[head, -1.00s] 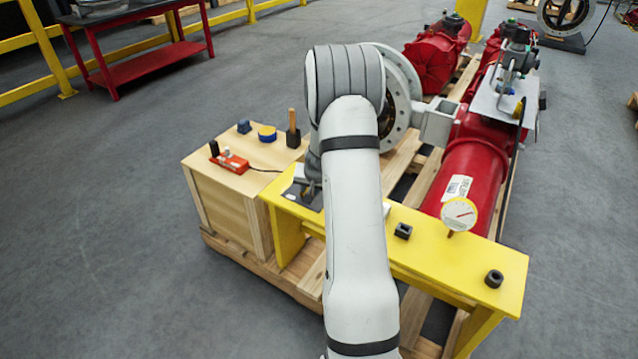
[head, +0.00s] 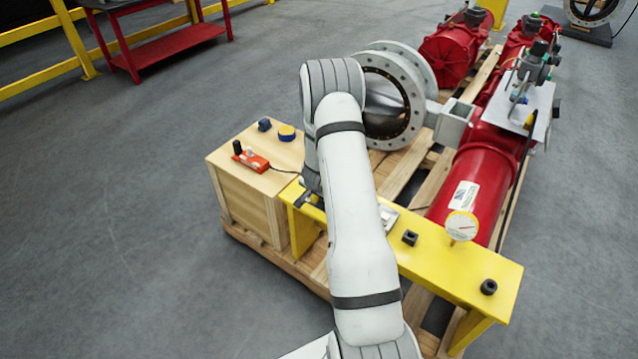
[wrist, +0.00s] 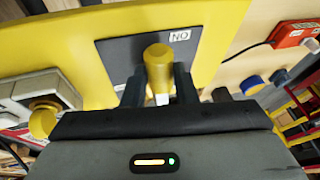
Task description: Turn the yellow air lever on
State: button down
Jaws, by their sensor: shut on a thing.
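The yellow air lever (wrist: 158,70) shows in the wrist view, between the two dark fingers of my gripper (wrist: 158,90). The gripper is shut on the lever. Behind it is a dark grey plate (wrist: 118,52) with a white label (wrist: 180,35), which reads "NO" in this view. The plate is on the yellow bench (wrist: 60,35). In the head view my arm covers the lever and most of the gripper. The yellow bench (head: 455,268) shows on both sides of the arm.
A wooden box (head: 245,195) with an orange-red switch box (head: 252,160) and blue and yellow knobs stands left of my arm. A gauge (head: 461,226) and black knobs sit on or near the bench. A red actuator (head: 475,180) and grey flanged valve (head: 395,95) lie behind.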

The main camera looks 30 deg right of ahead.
jog(key=shift+w+a+p, duration=0.1)
jog(key=shift+p, duration=0.25)
dwell(0.3)
jog(key=c, duration=1.2)
grip_release()
jog(key=shift+o, duration=0.2)
jog(key=shift+r, duration=0.25)
jog(key=p+v, duration=0.2)
jog(key=v, duration=0.5)
jog(key=shift+a+r, duration=0.1)
jog(key=shift+a, duration=0.05)
